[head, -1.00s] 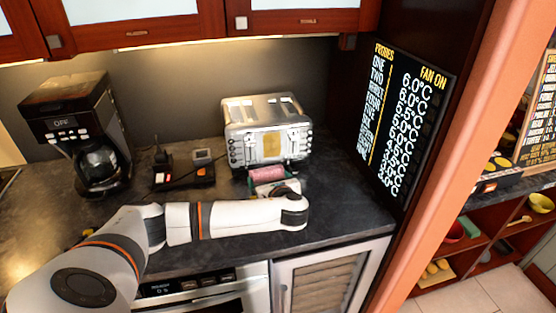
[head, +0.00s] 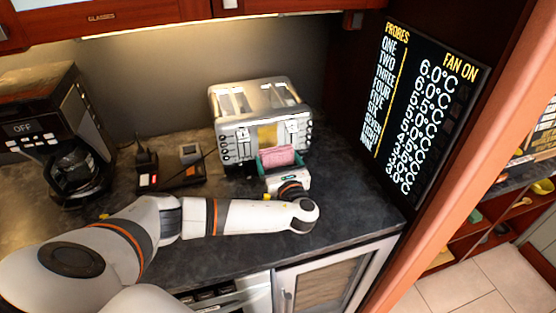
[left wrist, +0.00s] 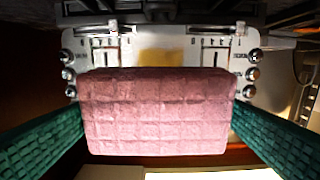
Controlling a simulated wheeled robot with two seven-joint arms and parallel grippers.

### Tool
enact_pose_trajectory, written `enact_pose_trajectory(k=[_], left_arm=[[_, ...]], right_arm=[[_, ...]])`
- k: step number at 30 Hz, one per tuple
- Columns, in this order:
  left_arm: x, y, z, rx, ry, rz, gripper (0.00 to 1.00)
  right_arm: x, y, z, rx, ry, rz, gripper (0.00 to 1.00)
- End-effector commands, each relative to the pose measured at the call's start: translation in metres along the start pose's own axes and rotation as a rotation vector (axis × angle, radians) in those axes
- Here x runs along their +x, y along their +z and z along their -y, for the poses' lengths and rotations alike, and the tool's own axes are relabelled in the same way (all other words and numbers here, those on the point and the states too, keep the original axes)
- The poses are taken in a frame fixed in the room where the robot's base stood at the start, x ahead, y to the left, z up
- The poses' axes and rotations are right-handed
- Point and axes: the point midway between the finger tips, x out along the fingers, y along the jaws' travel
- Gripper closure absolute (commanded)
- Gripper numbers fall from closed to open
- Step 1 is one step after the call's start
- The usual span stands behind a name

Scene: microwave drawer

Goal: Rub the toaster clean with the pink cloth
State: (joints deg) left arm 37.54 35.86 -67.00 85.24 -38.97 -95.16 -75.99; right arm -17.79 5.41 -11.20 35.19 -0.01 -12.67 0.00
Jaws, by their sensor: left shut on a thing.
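The silver toaster (head: 240,104) stands on the dark counter against the back wall, its front with knobs and levers facing me. The pink cloth (head: 281,156) is in my left gripper (head: 280,159), right in front of the toaster's front face. In the left wrist view the quilted pink cloth (left wrist: 158,112) spans between the two green fingers, and the toaster (left wrist: 190,52) lies just behind it. It covers the lower middle of the toaster front. I cannot tell whether cloth and toaster touch. My right gripper is not in view.
A black coffee maker (head: 45,125) stands at the left. A small black device with a cord (head: 180,172) sits left of the toaster. A black display board (head: 420,100) is on the side panel at right. Cabinets hang above; the counter right of my gripper is clear.

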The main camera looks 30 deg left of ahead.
Motion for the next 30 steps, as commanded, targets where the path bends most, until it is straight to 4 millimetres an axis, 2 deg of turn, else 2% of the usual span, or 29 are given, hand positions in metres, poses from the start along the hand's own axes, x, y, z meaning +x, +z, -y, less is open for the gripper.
enact_pose_trajectory(k=[3, 14, 21, 30], left_arm=[[-0.001, -0.004, 0.0, 0.001, -0.004, -0.002, 0.39], [0.034, -0.001, 0.0, 0.001, -0.006, -0.005, 0.39], [0.052, -0.001, 0.0, 0.001, -0.005, -0.004, 0.39], [0.058, -0.001, 0.0, 0.0, -0.004, -0.003, 0.39]], right_arm=[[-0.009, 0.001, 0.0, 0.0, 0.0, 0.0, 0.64], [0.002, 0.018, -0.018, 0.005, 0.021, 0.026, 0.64], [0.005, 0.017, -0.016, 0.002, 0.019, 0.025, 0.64], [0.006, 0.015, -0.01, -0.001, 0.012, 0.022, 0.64]])
